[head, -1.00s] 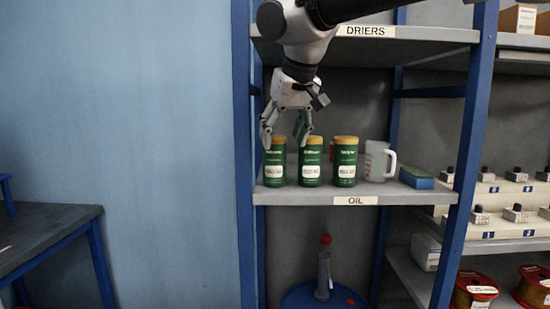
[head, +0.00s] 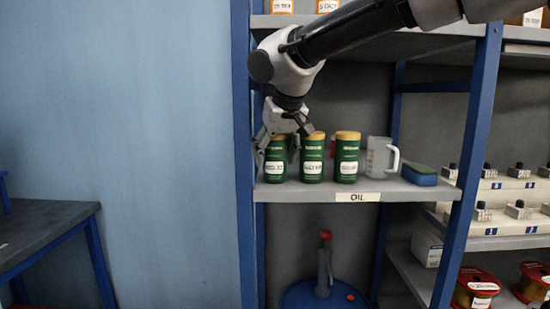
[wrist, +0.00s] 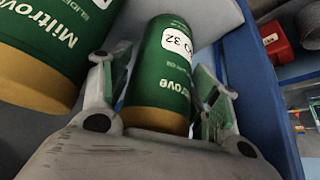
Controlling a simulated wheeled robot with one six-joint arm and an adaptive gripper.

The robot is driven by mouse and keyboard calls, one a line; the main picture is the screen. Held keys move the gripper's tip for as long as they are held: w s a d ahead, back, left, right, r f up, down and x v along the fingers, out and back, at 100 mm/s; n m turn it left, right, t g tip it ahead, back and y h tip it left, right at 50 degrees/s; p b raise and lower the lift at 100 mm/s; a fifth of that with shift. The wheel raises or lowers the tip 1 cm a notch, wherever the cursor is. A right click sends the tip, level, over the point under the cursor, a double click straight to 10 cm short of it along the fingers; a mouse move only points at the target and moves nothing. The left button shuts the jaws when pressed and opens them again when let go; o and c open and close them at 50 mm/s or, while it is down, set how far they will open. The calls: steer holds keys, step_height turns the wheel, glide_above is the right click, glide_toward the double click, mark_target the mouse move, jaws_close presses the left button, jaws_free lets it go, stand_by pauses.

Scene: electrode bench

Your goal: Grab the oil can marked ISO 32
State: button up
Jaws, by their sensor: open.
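Three green oil cans with yellow lids stand in a row on the shelf marked OIL. My gripper (head: 277,148) is open and comes down around the leftmost can (head: 275,168). In the wrist view this can (wrist: 163,80) shows upside down, its white label ending in "32", with the first letters partly cut off. It sits between the two open fingers of my gripper (wrist: 160,88), one on each side; I cannot tell whether they touch it. The middle can (head: 312,160) and the right can (head: 346,160) have labels too small to read in the head view.
A clear measuring jug (head: 380,158) and a blue-green sponge (head: 419,175) stand right of the cans. A blue shelf post (head: 243,150) rises close left of the leftmost can. In the wrist view a neighbouring can (wrist: 40,50) is near the left finger.

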steer(key=c, duration=1.1)
steer(key=shift+r, duration=0.1)
